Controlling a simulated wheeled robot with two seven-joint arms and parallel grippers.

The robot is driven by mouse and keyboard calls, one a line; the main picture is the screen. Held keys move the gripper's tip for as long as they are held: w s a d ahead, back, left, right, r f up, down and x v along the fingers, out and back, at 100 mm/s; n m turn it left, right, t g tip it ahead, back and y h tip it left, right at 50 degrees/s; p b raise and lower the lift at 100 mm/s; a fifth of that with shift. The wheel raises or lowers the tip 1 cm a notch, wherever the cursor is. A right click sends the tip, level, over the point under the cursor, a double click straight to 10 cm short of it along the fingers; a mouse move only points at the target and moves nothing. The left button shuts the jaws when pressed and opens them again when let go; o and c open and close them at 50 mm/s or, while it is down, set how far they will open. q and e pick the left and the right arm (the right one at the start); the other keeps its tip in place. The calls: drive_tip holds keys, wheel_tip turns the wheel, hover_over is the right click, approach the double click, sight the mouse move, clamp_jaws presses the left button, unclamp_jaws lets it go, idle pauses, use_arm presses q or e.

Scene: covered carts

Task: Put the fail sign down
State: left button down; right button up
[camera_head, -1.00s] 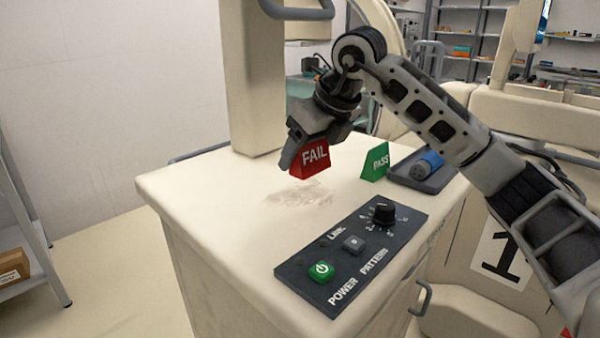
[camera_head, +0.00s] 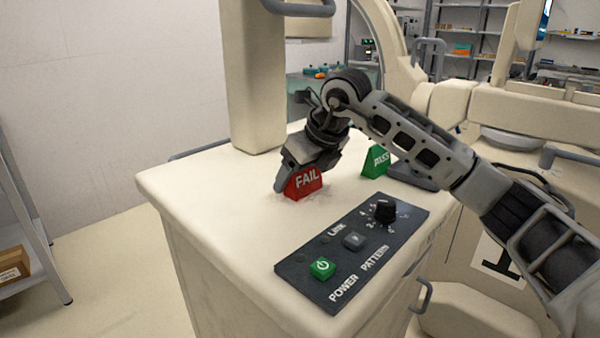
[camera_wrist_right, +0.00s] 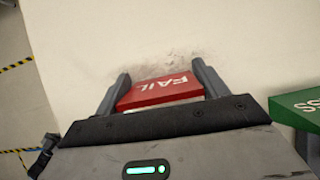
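The red FAIL sign (camera_head: 304,182) is upright at the cart's white top, its lower edge at or just above the surface, over a grey smudge. My right gripper (camera_head: 300,172) is around it from above. In the right wrist view the sign (camera_wrist_right: 162,90) lies between the two fingers of my right gripper (camera_wrist_right: 160,88); the fingers are close to its sides, and the left one seems to touch it. My left gripper is not in view.
The green PASS sign (camera_head: 376,161) stands right of the FAIL sign and also shows in the wrist view (camera_wrist_right: 300,107). A dark control panel (camera_head: 350,250) with a knob and buttons lies in front. A beige post (camera_head: 256,90) rises behind. The left of the cart top is clear.

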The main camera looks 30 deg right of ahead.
drive_tip(key=shift+o, duration=1.1)
drive_tip(key=shift+r, duration=0.1)
